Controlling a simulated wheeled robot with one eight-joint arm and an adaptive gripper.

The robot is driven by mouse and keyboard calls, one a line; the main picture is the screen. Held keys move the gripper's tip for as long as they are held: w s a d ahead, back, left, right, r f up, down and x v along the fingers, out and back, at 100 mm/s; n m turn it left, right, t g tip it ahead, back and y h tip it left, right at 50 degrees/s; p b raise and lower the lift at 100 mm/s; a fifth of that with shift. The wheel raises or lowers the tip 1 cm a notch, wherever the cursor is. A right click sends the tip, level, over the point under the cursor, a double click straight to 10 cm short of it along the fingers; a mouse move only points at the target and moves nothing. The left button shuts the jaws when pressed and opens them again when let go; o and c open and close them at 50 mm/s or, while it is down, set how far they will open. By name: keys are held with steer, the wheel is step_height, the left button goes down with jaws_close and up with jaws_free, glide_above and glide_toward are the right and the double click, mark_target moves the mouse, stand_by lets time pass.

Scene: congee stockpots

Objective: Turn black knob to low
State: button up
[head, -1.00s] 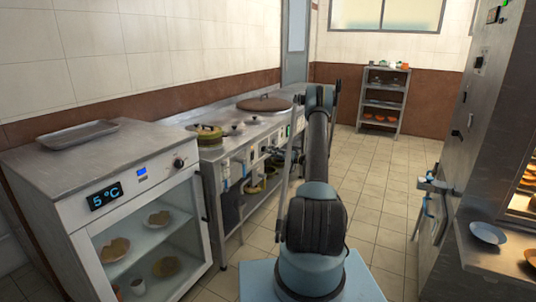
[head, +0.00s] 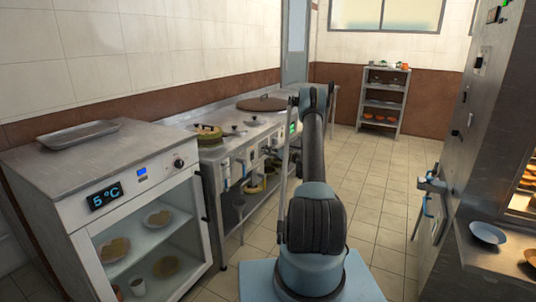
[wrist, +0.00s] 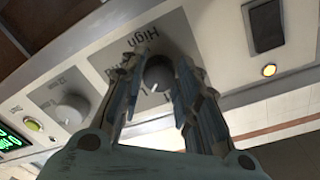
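The black knob (wrist: 158,73) is in the wrist view on a grey dial plate, with a white pointer mark at its lower edge. The word "High" is printed above it, upside down in part, and the other labels are mostly hidden by my fingers. My gripper (wrist: 158,62) is open, with one finger on each side of the knob. I cannot tell whether the fingers touch it. In the head view the knob and my gripper cannot be made out near my arm.
A lighter grey knob (wrist: 72,108) and a green display (wrist: 13,138) sit left on the panel. In the head view, the stove counter (head: 222,152) runs behind a glass-door fridge (head: 140,225).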

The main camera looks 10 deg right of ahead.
steer(key=shift+m, duration=0.9)
steer(key=shift+d, duration=0.1)
steer(key=o, duration=1.1)
steer(key=shift+c, duration=0.2)
steer(key=v, duration=1.2)
